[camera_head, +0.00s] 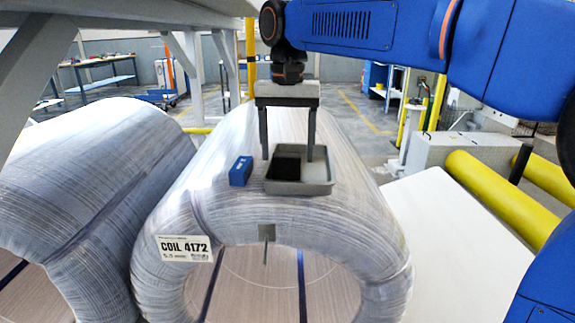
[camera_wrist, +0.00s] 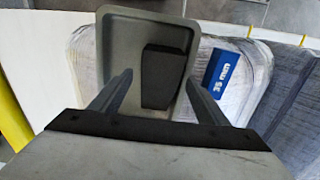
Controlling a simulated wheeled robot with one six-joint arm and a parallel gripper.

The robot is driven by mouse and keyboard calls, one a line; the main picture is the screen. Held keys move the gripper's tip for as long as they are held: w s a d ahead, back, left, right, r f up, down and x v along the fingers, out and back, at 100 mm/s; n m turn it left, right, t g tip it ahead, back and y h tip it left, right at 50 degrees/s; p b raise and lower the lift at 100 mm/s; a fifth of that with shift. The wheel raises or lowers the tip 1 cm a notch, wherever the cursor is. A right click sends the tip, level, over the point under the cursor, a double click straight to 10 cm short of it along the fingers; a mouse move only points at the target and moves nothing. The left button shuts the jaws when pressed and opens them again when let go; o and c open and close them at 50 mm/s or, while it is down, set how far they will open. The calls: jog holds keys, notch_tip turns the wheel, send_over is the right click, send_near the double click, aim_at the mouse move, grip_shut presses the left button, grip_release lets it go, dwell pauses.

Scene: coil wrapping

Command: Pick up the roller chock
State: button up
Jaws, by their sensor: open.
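A black block, which looks like the roller chock (camera_head: 285,168), lies in a shallow grey tray (camera_head: 300,188) on top of the wrapped coil. In the wrist view the black block (camera_wrist: 166,78) sits toward the right side of the tray (camera_wrist: 120,30). My gripper (camera_head: 288,159) is open and points down over the tray. Its two fingers are apart, on either side of the block in the wrist view (camera_wrist: 159,76). The gripper holds nothing. I cannot tell the exact height of the fingertips above the tray floor.
A blue block (camera_head: 240,171) rests on the coil left of the tray; the wrist view shows it marked "35 mm" (camera_wrist: 226,73). The coil (camera_head: 180,215) has a "COIL 4172" label (camera_head: 185,249). Another wrapped coil (camera_head: 80,170) lies left. Yellow rollers (camera_head: 500,195) are right.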

jog(key=c, duration=1.4)
jog(key=shift+r, duration=0.1)
